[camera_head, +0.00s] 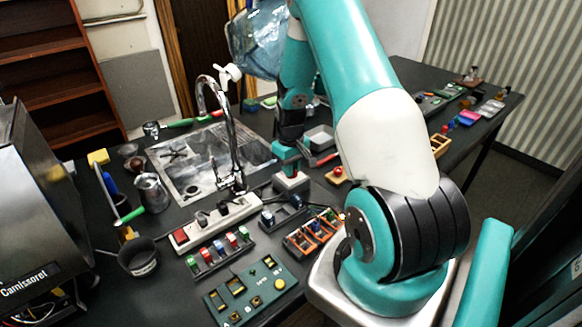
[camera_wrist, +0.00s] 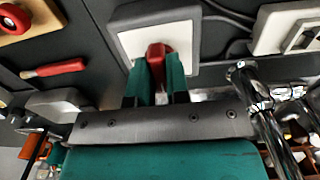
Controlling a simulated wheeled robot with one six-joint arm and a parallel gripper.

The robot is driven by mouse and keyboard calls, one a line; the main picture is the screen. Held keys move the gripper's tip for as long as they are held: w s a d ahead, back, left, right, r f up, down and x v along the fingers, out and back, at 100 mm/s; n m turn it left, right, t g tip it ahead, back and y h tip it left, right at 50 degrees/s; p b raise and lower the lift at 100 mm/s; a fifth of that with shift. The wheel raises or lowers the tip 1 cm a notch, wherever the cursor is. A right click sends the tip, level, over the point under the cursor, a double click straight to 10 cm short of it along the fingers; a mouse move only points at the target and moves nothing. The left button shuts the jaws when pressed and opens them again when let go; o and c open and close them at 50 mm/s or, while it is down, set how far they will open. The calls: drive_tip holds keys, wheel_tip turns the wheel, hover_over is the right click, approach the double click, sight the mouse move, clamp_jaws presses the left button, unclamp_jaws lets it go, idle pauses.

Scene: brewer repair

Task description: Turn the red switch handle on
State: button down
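The red switch handle (camera_wrist: 156,52) stands out from a white square plate (camera_wrist: 190,38) on a grey box in the wrist view. My gripper (camera_wrist: 159,72) has its two teal fingers on either side of the handle, and they appear to be shut on it. The fingers hide the lower part of the handle. In the head view, my gripper (camera_head: 288,158) points down onto the switch box (camera_head: 291,182), which stands on the dark table behind the black racks.
A chrome faucet (camera_head: 231,140) rises close on the left, over a sink (camera_head: 180,165). A power strip (camera_head: 215,222) lies in front of it.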

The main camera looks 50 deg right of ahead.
drive_tip(key=shift+m, duration=0.4)
drive_tip(key=m+b, duration=0.1)
drive_tip(key=m, duration=0.2)
drive_tip(key=shift+m+b, duration=0.3)
drive_tip(key=shift+m, duration=0.1)
drive_tip(key=m+b, duration=0.1)
drive_tip(key=m, duration=0.3)
drive_tip(key=shift+m, duration=0.3)
drive_tip(key=m+b, duration=0.1)
drive_tip(key=m, duration=0.7)
drive_tip(key=shift+m, duration=0.3)
drive_tip(key=shift+b, duration=0.3)
drive_tip(key=c, duration=1.1)
unclamp_jaws()
